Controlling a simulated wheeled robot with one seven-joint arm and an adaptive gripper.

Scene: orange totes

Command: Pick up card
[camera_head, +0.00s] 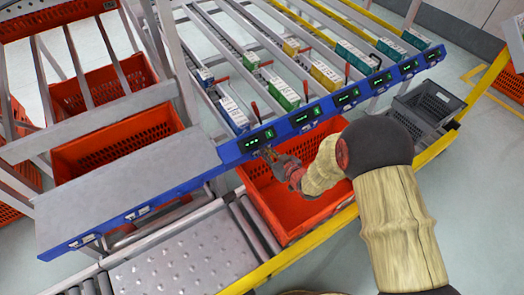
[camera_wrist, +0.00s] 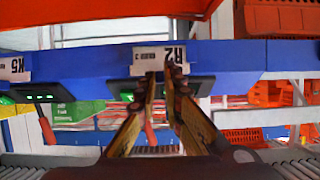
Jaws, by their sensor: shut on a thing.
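The card (camera_wrist: 148,58), white with black print, is at the blue rail in the centre of the wrist view. My gripper (camera_wrist: 167,76) is shut on it. Its fingers cover part of the card's print. I cannot tell whether the card still touches the rail. The card is too small to make out there.
A similar white label (camera_wrist: 14,70) sits on the rail at left. Dark display units (camera_head: 305,117) line the rail. An empty orange tote (camera_head: 290,208) stands below my gripper. Boxes (camera_head: 286,95) lie in sloped lanes behind. Grey bins (camera_head: 428,105) stand at right.

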